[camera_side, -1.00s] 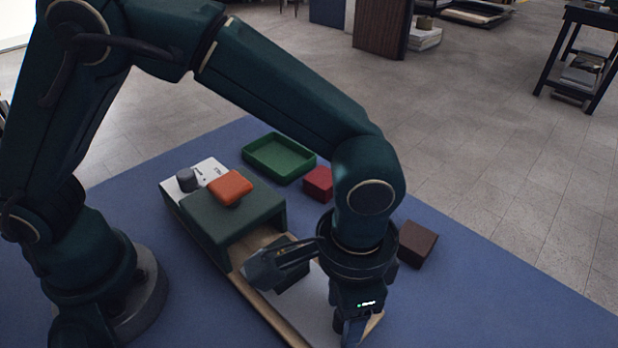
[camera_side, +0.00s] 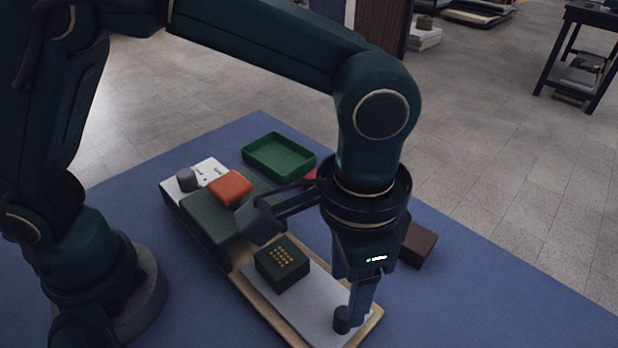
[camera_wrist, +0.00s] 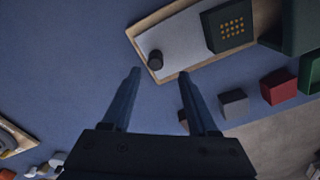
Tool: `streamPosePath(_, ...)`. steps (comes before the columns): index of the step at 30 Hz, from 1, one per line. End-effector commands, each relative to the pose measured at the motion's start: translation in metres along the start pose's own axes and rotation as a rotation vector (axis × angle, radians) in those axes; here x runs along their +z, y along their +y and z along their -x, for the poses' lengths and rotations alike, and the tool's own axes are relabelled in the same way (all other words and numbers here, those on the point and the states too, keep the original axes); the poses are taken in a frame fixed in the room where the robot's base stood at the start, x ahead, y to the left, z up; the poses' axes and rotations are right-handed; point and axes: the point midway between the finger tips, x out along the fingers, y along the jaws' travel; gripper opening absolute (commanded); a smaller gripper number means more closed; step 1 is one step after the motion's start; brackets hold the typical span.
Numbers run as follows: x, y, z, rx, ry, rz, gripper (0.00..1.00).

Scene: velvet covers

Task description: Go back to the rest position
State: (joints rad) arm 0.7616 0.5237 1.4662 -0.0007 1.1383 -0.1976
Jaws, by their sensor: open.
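My gripper (camera_side: 356,310) hangs pointing down above the right end of a wooden-edged base, near a small dark knob (camera_side: 342,320). In the wrist view my gripper (camera_wrist: 159,75) shows two dark blue fingers spread apart with nothing between them. The knob (camera_wrist: 155,60) lies beyond the fingertips there, on a light grey plate (camera_wrist: 180,45). A dark green block with gold dots (camera_side: 282,262) sits on the same plate. My wrist hides part of the dark green housing (camera_side: 205,218) behind it.
An orange block (camera_side: 230,187) sits on the housing, beside a white panel with a grey knob (camera_side: 187,180). A green tray (camera_side: 279,157) stands behind. A brown block (camera_side: 417,246) and a mostly hidden red block (camera_wrist: 278,86) are close to my wrist. Blue mat is clear at right.

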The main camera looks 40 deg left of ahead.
Motion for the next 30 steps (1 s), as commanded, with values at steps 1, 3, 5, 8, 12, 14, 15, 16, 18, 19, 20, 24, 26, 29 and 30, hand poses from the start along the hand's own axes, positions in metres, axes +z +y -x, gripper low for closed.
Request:
streamPosePath(1,-0.006,-0.009,0.011,0.006,0.035,0.031,0.59)
streamPosePath(3,-0.009,-0.025,0.029,0.011,0.079,0.081,0.59)
streamPosePath(5,-0.006,-0.042,0.045,0.014,0.118,0.134,0.59)
streamPosePath(8,0.004,-0.073,0.070,0.011,0.187,0.223,0.59)
streamPosePath(12,0.030,-0.108,0.094,-0.004,0.272,0.333,0.59)
streamPosePath(14,0.043,-0.120,0.102,-0.015,0.306,0.376,0.59)
streamPosePath(15,0.053,-0.127,0.105,-0.023,0.329,0.403,0.59)
streamPosePath(16,0.060,-0.132,0.108,-0.030,0.346,0.422,0.59)
streamPosePath(18,0.077,-0.142,0.111,-0.048,0.383,0.468,0.59)
streamPosePath(19,0.084,-0.145,0.111,-0.056,0.398,0.485,0.59)
streamPosePath(20,0.092,-0.148,0.111,-0.065,0.413,0.502,0.59)
streamPosePath(24,0.123,-0.157,0.104,-0.108,0.467,0.567,0.59)
streamPosePath(26,0.133,-0.158,0.098,-0.123,0.481,0.584,0.59)
streamPosePath(29,0.146,-0.157,0.086,-0.141,0.488,0.592,0.59)
streamPosePath(30,0.150,-0.156,0.081,-0.143,0.485,0.588,0.59)
